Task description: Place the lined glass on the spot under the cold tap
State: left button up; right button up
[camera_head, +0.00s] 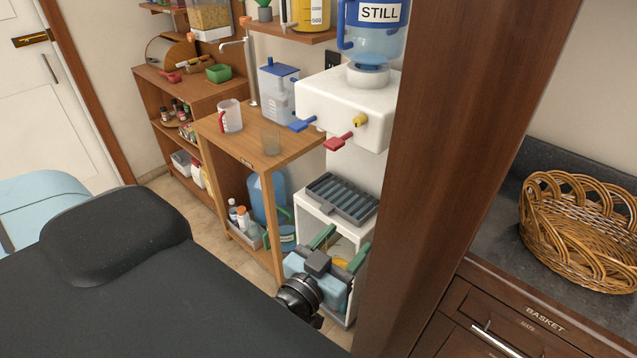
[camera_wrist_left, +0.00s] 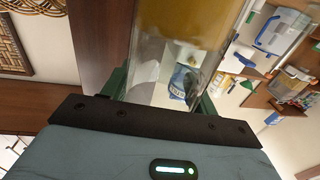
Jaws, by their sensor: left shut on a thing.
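My left gripper (camera_head: 340,246) is low in front of the white dispenser stand in the head view, below the grey slotted drip tray (camera_head: 342,199). In the left wrist view its green fingers (camera_wrist_left: 163,92) are shut on a clear glass (camera_wrist_left: 150,55), seen close up with an amber area across it. I cannot make out lines on it. Above the tray, the white dispenser (camera_head: 345,105) has a blue tap (camera_head: 301,125), a red tap (camera_head: 337,143) and a yellow one (camera_head: 360,120). My right gripper is not in view.
A clear tumbler (camera_head: 270,142) and a red-handled jug (camera_head: 230,115) stand on the wooden cabinet (camera_head: 240,152) left of the dispenser. A dark wooden panel (camera_head: 455,110) rises close on the right. A wicker basket (camera_head: 580,232) stands beyond it. The drip tray looks empty.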

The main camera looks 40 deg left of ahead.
aim_at(324, 189)
jog(key=i+j, duration=0.1)
jog(key=j, duration=0.25)
jog(key=i+j, duration=0.1)
jog(key=j, duration=0.2)
jog(key=i+j, duration=0.1)
jog(key=j, duration=0.25)
jog(key=i+j, duration=0.2)
jog(key=i, duration=0.3)
